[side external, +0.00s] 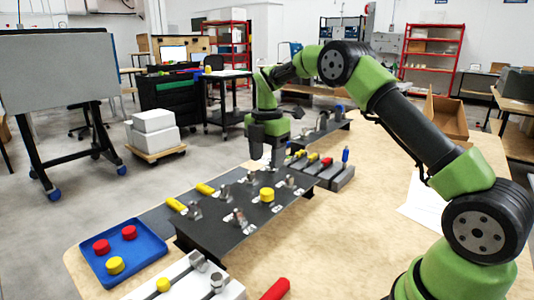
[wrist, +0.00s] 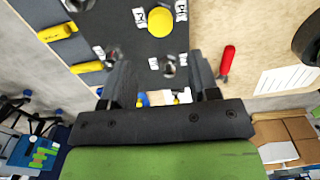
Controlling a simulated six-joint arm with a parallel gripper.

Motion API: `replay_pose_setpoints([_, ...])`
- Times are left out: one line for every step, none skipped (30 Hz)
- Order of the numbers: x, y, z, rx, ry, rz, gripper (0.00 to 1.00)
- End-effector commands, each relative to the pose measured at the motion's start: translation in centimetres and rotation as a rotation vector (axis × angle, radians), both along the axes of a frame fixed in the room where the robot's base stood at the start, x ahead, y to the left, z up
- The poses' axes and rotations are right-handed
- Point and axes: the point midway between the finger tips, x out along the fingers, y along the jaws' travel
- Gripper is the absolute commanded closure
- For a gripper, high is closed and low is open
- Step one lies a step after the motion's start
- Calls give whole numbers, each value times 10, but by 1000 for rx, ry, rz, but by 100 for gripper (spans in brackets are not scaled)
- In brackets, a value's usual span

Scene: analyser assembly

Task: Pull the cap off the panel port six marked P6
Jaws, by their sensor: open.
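The dark panel (side external: 222,232) stands raised on the table and bears several metal ports with small white labels. A round yellow cap (side external: 267,194) sits on one port near the panel's right side; it also shows at the top of the wrist view (wrist: 160,20). I cannot read which port label belongs to it. My gripper (side external: 276,163) points down over the panel's far end, beyond the yellow cap and apart from it. In the wrist view its two fingers (wrist: 160,72) are spread and empty, with a bare metal port (wrist: 168,66) showing between them.
A blue tray (side external: 150,232) at the left front holds two red caps and a yellow one. Yellow-handled tools (side external: 176,204) lie beside the panel. A grey block (side external: 335,178) with coloured handles stands behind. A white block and red handle (side external: 275,289) are in front.

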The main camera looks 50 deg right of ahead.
Motion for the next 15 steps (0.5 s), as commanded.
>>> replay_pose_setpoints([0,0,-3,1,2,0,45])
replay_pose_setpoints([0,0,-5,1,2,0,45])
replay_pose_setpoints([0,0,-8,1,2,0,45])
replay_pose_setpoints([0,0,-10,2,2,0,45])
replay_pose_setpoints([-1,0,-13,2,2,-1,45])
replay_pose_setpoints([-1,0,-17,2,2,-1,45])
replay_pose_setpoints([-1,0,-20,2,2,-2,45])
replay_pose_setpoints([-1,0,-23,2,1,-1,45])
replay_pose_setpoints([-1,1,-28,2,2,-1,45])
replay_pose_setpoints([-1,1,-31,2,1,-1,45])
replay_pose_setpoints([-1,1,-35,3,1,-1,45])
replay_pose_setpoints([0,1,-39,2,0,-1,45])
replay_pose_setpoints([-1,1,-42,2,0,-2,45])
replay_pose_setpoints([-1,1,-45,2,0,-1,45])
replay_pose_setpoints([-1,1,-49,3,1,-2,45])
